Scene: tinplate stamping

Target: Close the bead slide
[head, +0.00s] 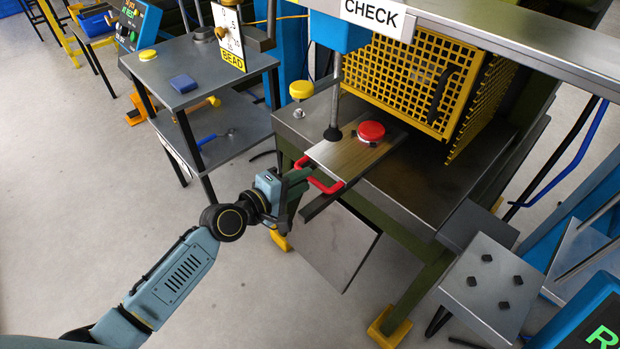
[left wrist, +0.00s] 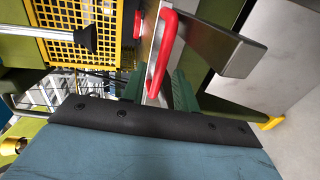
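The bead slide (head: 344,157) is a flat plate on the press table, with a red round piece (head: 371,131) on top. Its red handle (head: 327,186) faces my left arm and also shows in the left wrist view (left wrist: 164,45). The plate's front end reaches to the table's front edge. My left gripper (head: 296,184) is at the handle. In the left wrist view its green fingers (left wrist: 161,90) stand apart, with the end of the red handle between them and a gap beside it. I cannot tell whether a finger touches it. My right gripper is not in view.
A yellow mesh guard (head: 412,80) stands behind the slide, and a vertical rod (head: 334,100) comes down beside the plate. A metal bar (head: 321,201) juts from the table front. A side table (head: 200,75) stands at the left. The floor at front left is clear.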

